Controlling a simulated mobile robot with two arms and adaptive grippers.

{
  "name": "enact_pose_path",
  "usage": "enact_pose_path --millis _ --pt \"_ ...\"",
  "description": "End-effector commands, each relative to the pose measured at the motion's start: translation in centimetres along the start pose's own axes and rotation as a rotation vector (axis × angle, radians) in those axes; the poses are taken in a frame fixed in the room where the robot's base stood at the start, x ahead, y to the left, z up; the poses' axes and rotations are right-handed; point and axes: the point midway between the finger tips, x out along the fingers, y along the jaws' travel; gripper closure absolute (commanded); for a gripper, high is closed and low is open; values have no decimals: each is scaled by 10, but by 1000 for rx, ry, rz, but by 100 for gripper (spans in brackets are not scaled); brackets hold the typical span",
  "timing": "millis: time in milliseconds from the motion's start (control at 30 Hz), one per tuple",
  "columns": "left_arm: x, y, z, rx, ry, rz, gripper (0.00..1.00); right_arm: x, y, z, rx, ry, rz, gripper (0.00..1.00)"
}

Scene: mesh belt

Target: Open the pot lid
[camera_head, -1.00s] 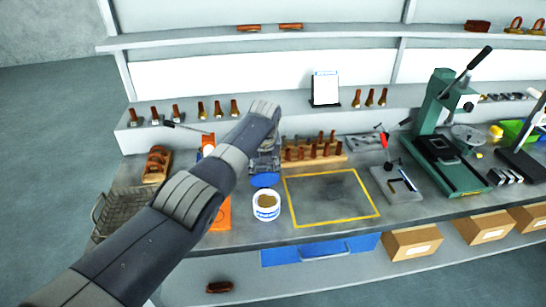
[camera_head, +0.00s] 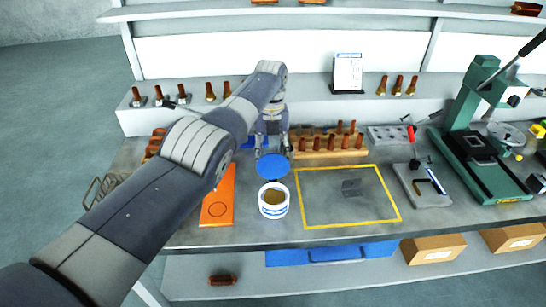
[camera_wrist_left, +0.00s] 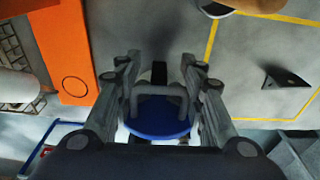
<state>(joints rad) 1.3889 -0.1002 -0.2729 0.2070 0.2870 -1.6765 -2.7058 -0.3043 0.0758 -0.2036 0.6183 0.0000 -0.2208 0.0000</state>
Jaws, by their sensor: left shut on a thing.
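The pot (camera_head: 273,201) is a small white tub with blue marking, standing on the bench. Its top is open and brownish contents show inside. Part of its rim shows at the top edge of the left wrist view. The round blue lid (camera_head: 273,168) is off the pot, just behind it in the head view, with its flat face tilted toward the head camera. My left gripper (camera_head: 272,142) is shut on the lid's handle. In the wrist view the lid (camera_wrist_left: 158,130) and its grey handle (camera_wrist_left: 158,91) sit between the fingers. My right gripper is not in view.
An orange board (camera_head: 218,198) lies left of the pot. A yellow-outlined area (camera_head: 345,215) with a dark patch is to the right. A wooden rack (camera_head: 330,147) of brown-topped pieces stands behind. A green press (camera_head: 472,140) and a small fixture (camera_head: 424,184) are farther right.

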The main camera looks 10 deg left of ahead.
Motion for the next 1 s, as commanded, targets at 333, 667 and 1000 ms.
enact_pose_path --millis 333,667,1000 --pt "-15 1 6 1 -27 -3 100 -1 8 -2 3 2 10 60" --pt "-11 0 5 0 -19 -3 45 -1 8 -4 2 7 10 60" --pt "-30 0 2 -1 -19 -5 45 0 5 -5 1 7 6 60"
